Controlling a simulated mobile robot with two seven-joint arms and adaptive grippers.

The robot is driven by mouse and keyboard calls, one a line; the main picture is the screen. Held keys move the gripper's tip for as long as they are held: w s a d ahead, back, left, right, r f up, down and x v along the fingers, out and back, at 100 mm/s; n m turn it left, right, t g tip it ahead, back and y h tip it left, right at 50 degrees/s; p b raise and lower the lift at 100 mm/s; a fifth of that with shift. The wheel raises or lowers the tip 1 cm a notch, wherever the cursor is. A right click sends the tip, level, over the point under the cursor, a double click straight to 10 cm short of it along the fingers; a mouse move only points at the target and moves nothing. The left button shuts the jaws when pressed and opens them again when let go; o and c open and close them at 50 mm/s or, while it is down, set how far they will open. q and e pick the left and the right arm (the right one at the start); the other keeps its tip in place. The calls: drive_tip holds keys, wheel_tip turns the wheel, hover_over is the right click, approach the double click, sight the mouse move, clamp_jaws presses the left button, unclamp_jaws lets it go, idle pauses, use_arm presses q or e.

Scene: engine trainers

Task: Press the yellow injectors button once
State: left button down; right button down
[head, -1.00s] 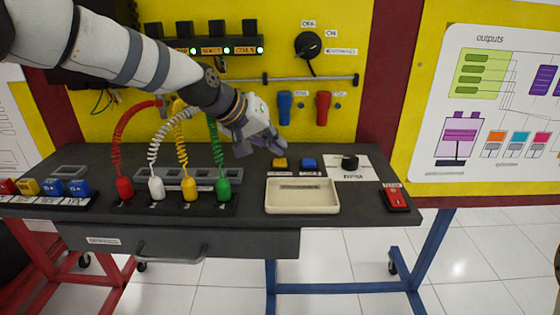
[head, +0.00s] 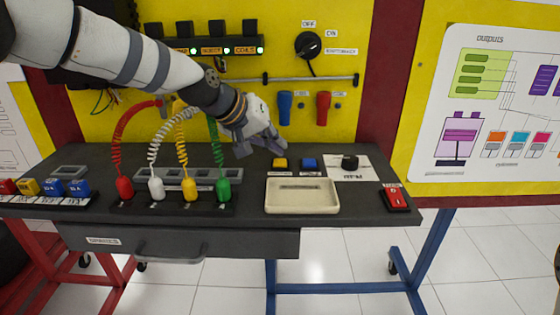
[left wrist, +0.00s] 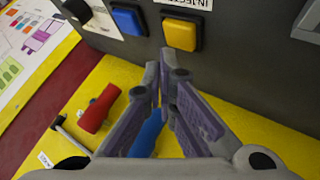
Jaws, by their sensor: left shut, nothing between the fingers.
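The yellow injectors button (head: 280,163) sits on the dark bench top beside a blue button (head: 309,163). My left gripper (head: 280,151) is shut and empty, its fingertips just behind and above the yellow button in the head view. In the left wrist view the yellow button (left wrist: 181,33) shows whole in its dark housing, just beyond the shut fingertips (left wrist: 158,66), with a gap seen between them. The blue button (left wrist: 128,20) is to its left there. A partly cut label reading "INJECT" is beside the yellow button. My right gripper is not in view.
A cream tray (head: 302,207) lies in front of the buttons. A black knob (head: 350,162) and a red switch (head: 396,198) are to the right. Coiled cables with a green plug (head: 223,189) stand left. Blue and red handles (head: 323,107) hang behind.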

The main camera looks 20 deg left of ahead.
sight(277, 160)
use_arm(q)
drive_tip(key=shift+f, duration=0.4)
drive_tip(key=shift+f, duration=0.5)
idle(0.7)
drive_tip(key=shift+r, duration=0.95)
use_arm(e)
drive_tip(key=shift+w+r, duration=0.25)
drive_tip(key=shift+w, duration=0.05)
